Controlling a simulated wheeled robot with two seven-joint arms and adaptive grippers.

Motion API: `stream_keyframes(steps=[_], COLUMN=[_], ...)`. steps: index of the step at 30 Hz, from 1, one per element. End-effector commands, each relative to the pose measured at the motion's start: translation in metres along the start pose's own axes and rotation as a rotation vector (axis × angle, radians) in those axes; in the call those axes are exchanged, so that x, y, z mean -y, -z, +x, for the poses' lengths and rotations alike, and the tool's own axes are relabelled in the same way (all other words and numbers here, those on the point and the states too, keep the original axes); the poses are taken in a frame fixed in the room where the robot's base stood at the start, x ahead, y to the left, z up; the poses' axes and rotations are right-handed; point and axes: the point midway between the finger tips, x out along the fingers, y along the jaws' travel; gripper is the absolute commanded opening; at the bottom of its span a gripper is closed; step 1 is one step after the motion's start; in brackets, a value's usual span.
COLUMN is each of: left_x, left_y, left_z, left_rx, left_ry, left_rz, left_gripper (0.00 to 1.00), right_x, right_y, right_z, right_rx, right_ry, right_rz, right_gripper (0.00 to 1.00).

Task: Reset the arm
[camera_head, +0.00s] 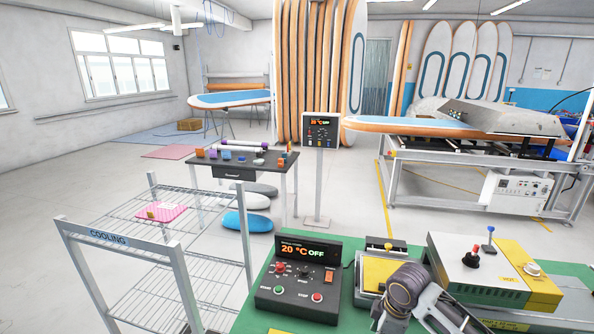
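Part of my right arm shows at the bottom right, over the green table (244,318): a dark, rounded section and a silver section. No gripper fingers can be made out on it. My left arm and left gripper are out of view. On the green table a black control box (300,308) reads "20 °C OFF" and has red and green buttons. Right of it is a yellow-topped device (380,272), partly hidden by my arm. Further right is a white and yellow machine (480,262) with a red-knobbed lever and a blue-knobbed lever.
A wire rack labelled "COOLING" (110,238) stands left, a pink pad (160,212) on it. Behind are a small dark table (230,164) with several small items, a control post (320,132), and a bench (455,150) bearing a board. Open floor lies at far left.

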Motion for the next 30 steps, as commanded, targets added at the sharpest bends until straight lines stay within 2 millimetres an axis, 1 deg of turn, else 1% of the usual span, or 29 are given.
stream_keyframes(steps=[1,8,16,23,30], left_x=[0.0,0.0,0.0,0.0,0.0], left_y=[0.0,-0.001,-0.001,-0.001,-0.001], left_z=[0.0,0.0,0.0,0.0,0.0], left_rx=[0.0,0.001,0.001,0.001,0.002], left_ry=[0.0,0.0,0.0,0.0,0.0], left_rz=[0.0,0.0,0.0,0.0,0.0], left_gripper=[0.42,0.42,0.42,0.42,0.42], right_x=[0.009,0.038,0.069,0.091,0.111], right_y=[0.004,0.019,0.028,0.027,0.019], right_z=[0.005,0.018,0.026,0.03,0.031], right_rx=[-0.012,-0.059,-0.111,-0.147,-0.17], right_ry=[0.0,-0.017,-0.038,-0.056,-0.077], right_rz=[0.014,0.098,0.223,0.351,0.501], right_gripper=[0.37,0.37,0.37,0.37,0.37])
